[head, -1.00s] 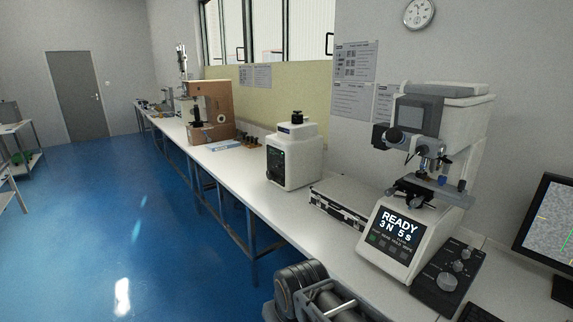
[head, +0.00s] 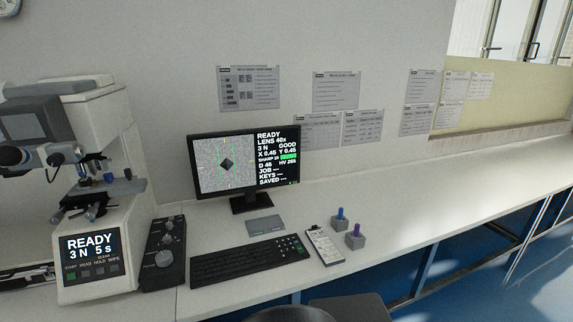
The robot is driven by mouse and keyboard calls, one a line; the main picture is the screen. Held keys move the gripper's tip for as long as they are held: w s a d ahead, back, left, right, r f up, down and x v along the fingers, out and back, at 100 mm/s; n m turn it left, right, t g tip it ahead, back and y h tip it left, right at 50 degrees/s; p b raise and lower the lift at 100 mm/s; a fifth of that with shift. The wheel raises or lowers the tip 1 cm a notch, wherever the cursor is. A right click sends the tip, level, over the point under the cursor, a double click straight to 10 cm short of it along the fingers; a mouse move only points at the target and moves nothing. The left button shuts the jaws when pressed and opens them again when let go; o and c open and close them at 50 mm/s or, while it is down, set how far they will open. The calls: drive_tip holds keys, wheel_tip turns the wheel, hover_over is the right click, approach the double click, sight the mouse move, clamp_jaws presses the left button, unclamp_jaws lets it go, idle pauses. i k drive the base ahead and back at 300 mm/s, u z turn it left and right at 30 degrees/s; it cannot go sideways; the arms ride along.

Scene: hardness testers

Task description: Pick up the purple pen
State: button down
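The purple pen (head: 357,229) stands upright in a small grey block (head: 355,242) on the white bench, right of the keyboard and near the bench's front edge. A blue pen (head: 340,212) stands in a similar grey block (head: 339,223) just behind it and to the left. Both pens are small in the head view. My gripper is not in view, and nothing is seen touching the purple pen.
A keypad or card (head: 324,246), keyboard (head: 248,261) and monitor (head: 245,163) are left of the pens. The hardness tester (head: 88,200) and knob panel (head: 163,255) are farther left. Dark shapes (head: 350,308) are at the bottom edge. The bench (head: 440,205) is clear to the right.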

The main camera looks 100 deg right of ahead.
sight(357, 227)
drive_tip(key=z, duration=1.5)
drive_tip(key=k, duration=0.15)
drive_tip(key=z, duration=2.65)
drive_tip(key=k, duration=0.35)
drive_tip(key=u, duration=0.1)
drive_tip(key=i, duration=0.95)
drive_tip(key=u, duration=0.5)
